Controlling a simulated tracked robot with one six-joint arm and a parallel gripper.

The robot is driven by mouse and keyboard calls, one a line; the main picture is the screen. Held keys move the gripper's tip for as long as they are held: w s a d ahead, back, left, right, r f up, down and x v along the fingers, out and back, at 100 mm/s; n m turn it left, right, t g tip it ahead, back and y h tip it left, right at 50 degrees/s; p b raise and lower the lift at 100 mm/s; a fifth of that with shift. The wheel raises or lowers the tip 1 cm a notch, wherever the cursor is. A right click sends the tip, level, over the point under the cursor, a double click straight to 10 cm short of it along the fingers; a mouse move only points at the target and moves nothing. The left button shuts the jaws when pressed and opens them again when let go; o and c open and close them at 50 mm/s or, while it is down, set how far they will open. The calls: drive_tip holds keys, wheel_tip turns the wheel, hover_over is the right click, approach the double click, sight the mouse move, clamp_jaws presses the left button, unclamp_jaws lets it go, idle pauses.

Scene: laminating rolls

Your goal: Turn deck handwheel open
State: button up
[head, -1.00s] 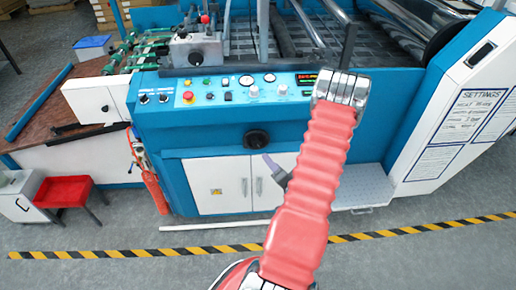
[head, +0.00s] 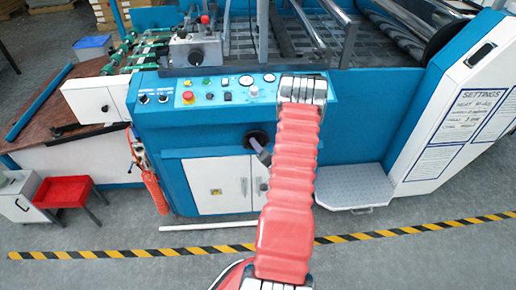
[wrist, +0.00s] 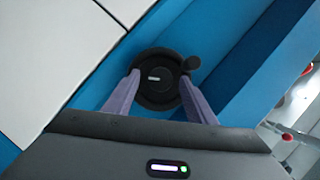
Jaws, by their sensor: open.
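The black deck handwheel (head: 257,139) is on the blue front panel of the machine, below the control strip. My gripper (wrist: 159,95) is open, with one purple finger on each side of the wheel's lower part. Whether the fingers touch the rim cannot be told. In the head view a purple finger (head: 260,151) shows in front of the wheel's lower right, and my arm hides the area right of it.
White cabinet doors (head: 222,185) are below the wheel. The control panel (head: 205,92) with knobs and buttons is above it. A grey step plate (head: 350,187) sticks out at the right. A red extinguisher (head: 153,188) hangs at the left.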

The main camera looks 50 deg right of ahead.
drive_tip(key=shift+w+d+f, duration=0.1)
drive_tip(key=shift+w+d, duration=0.15)
drive_tip(key=shift+w, duration=0.15)
